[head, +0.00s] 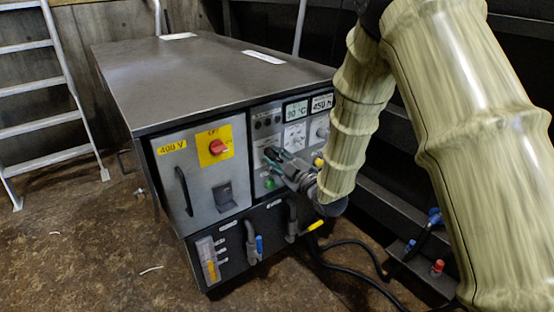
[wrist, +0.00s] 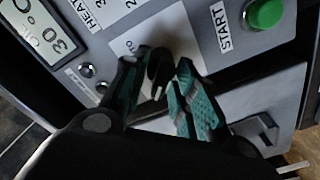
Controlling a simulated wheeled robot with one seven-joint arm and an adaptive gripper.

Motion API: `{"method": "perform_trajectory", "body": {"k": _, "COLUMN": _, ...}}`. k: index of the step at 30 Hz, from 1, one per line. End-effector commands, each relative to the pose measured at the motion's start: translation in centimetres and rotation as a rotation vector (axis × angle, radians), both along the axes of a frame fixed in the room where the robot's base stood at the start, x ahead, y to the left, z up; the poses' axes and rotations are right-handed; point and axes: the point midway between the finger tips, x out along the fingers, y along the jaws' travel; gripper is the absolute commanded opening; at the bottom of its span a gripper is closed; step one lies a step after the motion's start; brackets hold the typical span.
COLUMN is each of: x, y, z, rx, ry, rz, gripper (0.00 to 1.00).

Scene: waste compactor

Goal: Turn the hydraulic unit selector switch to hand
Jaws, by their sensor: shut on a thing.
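The hydraulic unit (head: 185,65) is a grey metal cabinet with a control panel on its front. The selector switch is a dark knob (wrist: 159,70) on a pale label plate (wrist: 185,30) in the wrist view. My gripper (head: 272,155) reaches the panel from the right in the head view. In the wrist view its teal-padded fingers (wrist: 166,72) are shut around the knob, one on each side. The fingers hide part of the knob and of the plate's lettering, so I cannot read its position. In the head view my gripper and arm hide the switch.
A green START button (wrist: 265,12) sits near the switch. A temperature display (wrist: 42,28) is at the wrist view's upper left. A red rotary switch on yellow (head: 216,146) is left of my gripper. Valves and hoses (head: 252,240) are below. A ladder (head: 40,90) stands at left.

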Motion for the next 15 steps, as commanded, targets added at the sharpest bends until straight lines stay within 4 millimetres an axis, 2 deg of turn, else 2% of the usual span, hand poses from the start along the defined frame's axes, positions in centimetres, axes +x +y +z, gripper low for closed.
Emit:
{"method": "perform_trajectory", "body": {"k": 7, "x": -0.11, "y": 0.03, "z": -0.18, "rx": -0.001, "ry": 0.003, "rz": 0.001, "gripper": 0.04}}
{"method": "perform_trajectory", "body": {"k": 8, "x": -0.12, "y": 0.03, "z": -0.19, "rx": -0.001, "ry": 0.003, "rz": 0.001, "gripper": 0.33}}
{"method": "perform_trajectory", "body": {"k": 15, "x": -0.06, "y": 0.02, "z": -0.09, "rx": 0.000, "ry": 0.002, "rz": 0.001, "gripper": 0.33}}
